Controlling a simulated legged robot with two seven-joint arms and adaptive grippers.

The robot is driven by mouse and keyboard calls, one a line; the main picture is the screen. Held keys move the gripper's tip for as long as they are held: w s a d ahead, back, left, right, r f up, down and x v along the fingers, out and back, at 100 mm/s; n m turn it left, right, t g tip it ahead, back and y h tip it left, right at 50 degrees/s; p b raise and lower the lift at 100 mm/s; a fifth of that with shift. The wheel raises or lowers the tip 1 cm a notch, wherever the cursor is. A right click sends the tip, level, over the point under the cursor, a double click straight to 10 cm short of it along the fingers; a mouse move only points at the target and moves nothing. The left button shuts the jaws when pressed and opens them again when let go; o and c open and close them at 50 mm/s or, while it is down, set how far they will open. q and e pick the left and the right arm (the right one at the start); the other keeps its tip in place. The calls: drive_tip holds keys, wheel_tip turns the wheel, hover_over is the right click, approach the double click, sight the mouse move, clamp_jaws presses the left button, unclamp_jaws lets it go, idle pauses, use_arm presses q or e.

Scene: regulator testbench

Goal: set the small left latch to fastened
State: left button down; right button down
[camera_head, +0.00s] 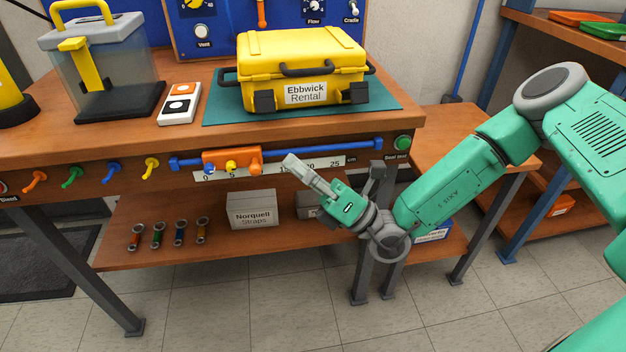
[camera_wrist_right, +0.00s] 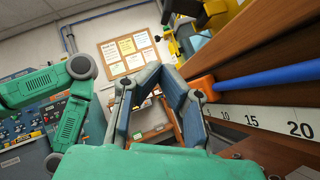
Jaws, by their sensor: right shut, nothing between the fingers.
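The yellow case (camera_head: 300,62), labelled Ebbwick Rental, stands closed on a green mat on the bench. Its front carries a dark latch at the left (camera_head: 264,101) and another at the right (camera_head: 357,93). I cannot tell from here whether the left latch is fastened. My right gripper (camera_head: 290,160) is shut and empty, in front of the bench edge, below and apart from the case. Its fingers also show, tips together, in the right wrist view (camera_wrist_right: 161,69). My left gripper is not in view.
Under the bench edge run a blue rail (camera_head: 320,147) with an orange slider (camera_head: 231,160) and a scale, close to my right gripper. A white switch box (camera_head: 180,104) and a clear box (camera_head: 103,72) stand left of the case. The green mat (camera_head: 225,112) is bare before the case.

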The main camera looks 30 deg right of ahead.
sight(269, 95)
drive_tip(key=w+r, duration=0.1)
drive_tip(key=r, duration=0.1)
drive_tip(key=w+a+r+b, duration=0.1)
drive_tip(key=w+r, duration=0.1)
drive_tip(key=shift+a+r, duration=0.2)
drive_tip(key=shift+w+r, duration=0.3)
drive_tip(key=shift+r, duration=0.2)
drive_tip(key=r+m+h+p, duration=0.2)
drive_tip(key=m+h+p, duration=0.1)
drive_tip(key=p, duration=0.4)
drive_tip(key=w+r+m+h+p, duration=0.1)
drive_tip(key=m+h+p, duration=0.2)
drive_tip(key=m+p, duration=0.2)
drive_tip(key=r+m+h+p, duration=0.2)
drive_tip(key=m+h+p, duration=0.1)
drive_tip(key=p, duration=0.7)
drive_tip(key=shift+w+d+r+m, duration=0.2)
drive_tip(key=shift+r+m, duration=0.15)
drive_tip(key=shift+m, duration=0.15)
drive_tip(key=shift+f+b, duration=0.4)
drive_tip(key=shift+f, duration=0.05)
drive_tip(key=shift+s+f, duration=0.1)
drive_tip(key=shift+f, duration=0.05)
